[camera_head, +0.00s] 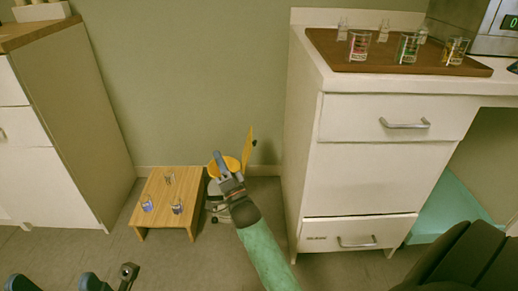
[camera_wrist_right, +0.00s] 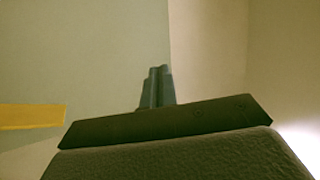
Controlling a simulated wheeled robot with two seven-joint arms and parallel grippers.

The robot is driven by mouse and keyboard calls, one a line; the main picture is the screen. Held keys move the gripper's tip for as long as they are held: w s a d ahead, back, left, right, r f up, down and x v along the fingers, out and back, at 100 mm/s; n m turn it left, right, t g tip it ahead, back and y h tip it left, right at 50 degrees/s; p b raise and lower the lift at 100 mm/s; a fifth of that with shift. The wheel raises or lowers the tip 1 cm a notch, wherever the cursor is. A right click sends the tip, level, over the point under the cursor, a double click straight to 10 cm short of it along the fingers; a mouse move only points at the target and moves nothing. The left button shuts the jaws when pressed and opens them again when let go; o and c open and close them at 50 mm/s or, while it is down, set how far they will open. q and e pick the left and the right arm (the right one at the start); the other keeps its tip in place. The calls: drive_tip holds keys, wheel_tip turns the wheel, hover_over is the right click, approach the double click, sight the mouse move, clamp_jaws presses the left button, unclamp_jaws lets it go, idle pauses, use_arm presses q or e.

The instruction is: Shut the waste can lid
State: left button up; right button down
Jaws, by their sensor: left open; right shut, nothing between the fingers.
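The waste can (camera_head: 228,163) stands on the floor between a small wooden table and the white cabinet, its yellow rim partly hidden by my right gripper. Its yellow lid (camera_head: 248,150) stands open, nearly upright, on the can's right side. My right gripper (camera_head: 220,160) is shut and empty, over or in front of the can's opening, left of the lid. In the right wrist view its shut fingers (camera_wrist_right: 157,88) point up the picture, and a yellow strip (camera_wrist_right: 30,116), probably part of the can or lid, shows at the left. My left gripper (camera_head: 54,284) is open at the bottom left, partly cut off.
A low wooden table (camera_head: 156,208) with several small glasses stands just left of the can. A white drawer cabinet (camera_head: 305,170) stands to the right, with a brown tray (camera_head: 340,61) of glasses on top. Another cabinet (camera_head: 80,120) is at the far left. A wall is behind the can.

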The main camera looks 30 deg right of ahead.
sight(249, 153)
drive_tip(key=w+d+f+m+g+h, duration=0.35)
drive_tip(key=d+f+m, duration=0.35)
drive_tip(key=d, duration=0.4)
drive_tip(key=w+d+f+m+g+h, duration=0.35)
drive_tip(key=d+f+m, duration=0.25)
drive_tip(key=d+f, duration=0.45)
drive_tip(key=b+x, duration=0.2)
drive_tip(key=x, duration=0.7)
drive_tip(key=shift+y, duration=0.4)
drive_tip(key=shift+r, duration=0.2)
